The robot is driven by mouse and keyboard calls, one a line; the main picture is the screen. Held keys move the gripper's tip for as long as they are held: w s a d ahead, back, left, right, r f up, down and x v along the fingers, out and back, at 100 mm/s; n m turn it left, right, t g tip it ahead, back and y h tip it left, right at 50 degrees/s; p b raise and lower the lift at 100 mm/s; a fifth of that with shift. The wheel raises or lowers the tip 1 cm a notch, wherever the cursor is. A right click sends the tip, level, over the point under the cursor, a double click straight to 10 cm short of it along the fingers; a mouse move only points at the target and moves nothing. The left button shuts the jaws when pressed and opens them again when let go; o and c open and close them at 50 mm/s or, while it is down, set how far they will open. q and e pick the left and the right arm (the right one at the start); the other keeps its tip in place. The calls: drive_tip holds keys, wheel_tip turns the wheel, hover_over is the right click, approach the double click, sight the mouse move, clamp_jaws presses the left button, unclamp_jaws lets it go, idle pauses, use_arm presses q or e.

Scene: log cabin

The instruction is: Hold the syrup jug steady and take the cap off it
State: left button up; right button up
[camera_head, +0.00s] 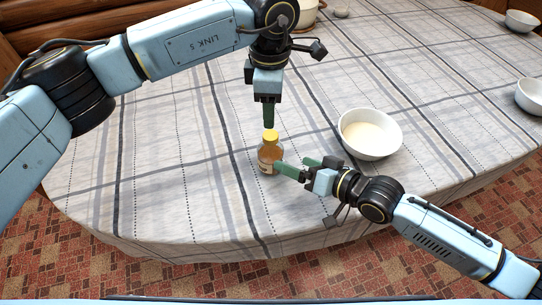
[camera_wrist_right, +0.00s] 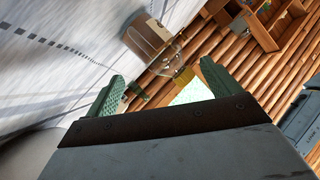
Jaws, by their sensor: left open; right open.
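The syrup jug (camera_head: 265,158) is a small amber bottle with a pale label, upright on the cloth near the table's front edge. Its yellow cap (camera_head: 270,136) is on top. In the right wrist view the jug (camera_wrist_right: 147,38) and cap (camera_wrist_right: 183,76) appear tilted, beyond the fingertips. My left gripper (camera_head: 269,124) points straight down just above the cap, open; its green fingers overlap edge-on, and contact with the cap cannot be told. My right gripper (camera_head: 293,165) is open at the jug's right side, one green finger overlapping the jug's lower edge.
A white bowl with pale contents (camera_head: 370,134) stands right of the jug, close behind my right gripper. More bowls (camera_head: 522,21) sit at the far right, and a pot (camera_head: 305,14) at the back. The plaid-covered table (camera_head: 150,170) is clear to the left.

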sight(276, 158)
drive_tip(key=shift+x, duration=2.4)
drive_tip(key=shift+d, duration=0.1)
clamp_jaws()
